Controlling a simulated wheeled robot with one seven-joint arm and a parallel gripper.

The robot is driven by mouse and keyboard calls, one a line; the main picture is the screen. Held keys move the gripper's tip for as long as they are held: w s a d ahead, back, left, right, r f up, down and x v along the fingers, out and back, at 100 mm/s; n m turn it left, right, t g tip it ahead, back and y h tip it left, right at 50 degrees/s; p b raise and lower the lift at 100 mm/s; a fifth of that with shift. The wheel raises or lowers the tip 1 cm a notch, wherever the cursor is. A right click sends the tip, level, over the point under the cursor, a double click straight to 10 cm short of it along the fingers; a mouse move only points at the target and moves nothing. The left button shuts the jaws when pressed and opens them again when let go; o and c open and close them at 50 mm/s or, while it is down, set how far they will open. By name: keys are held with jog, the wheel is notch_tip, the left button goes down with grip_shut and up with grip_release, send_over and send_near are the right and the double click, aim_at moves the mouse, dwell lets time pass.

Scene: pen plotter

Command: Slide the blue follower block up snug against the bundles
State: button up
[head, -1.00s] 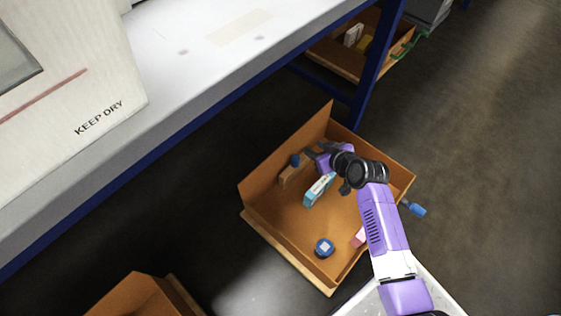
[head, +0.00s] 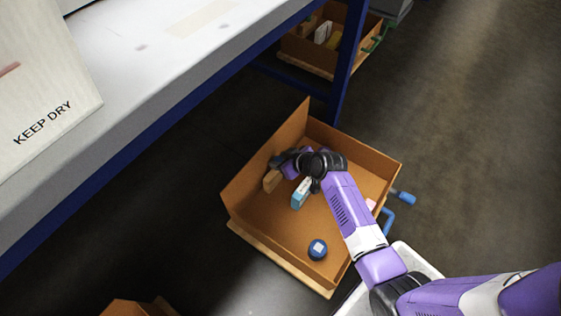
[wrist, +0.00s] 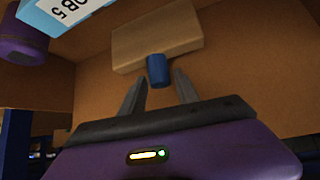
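The follower block appears as a tan block (head: 272,180) with a blue knob, near the back left wall of an orange-brown drawer-like box. In the wrist view, the tan block (wrist: 160,40) is ahead of my gripper and its blue knob (wrist: 158,71) points towards me. My gripper (wrist: 158,82) is open, with the knob between its fingertips and a gap on both sides. In the head view my gripper (head: 277,161) hides the knob. A light blue and white bundle (head: 301,194) stands right of the block, apart from it; it also shows in the wrist view (wrist: 70,10).
The orange-brown box (head: 250,194) has raised walls. A round blue item (head: 317,249) lies near its front corner, and a pink item (head: 371,205) is partly hidden by my arm. A blue-framed table (head: 150,60) stands behind.

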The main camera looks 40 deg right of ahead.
grip_shut()
dwell(1.4)
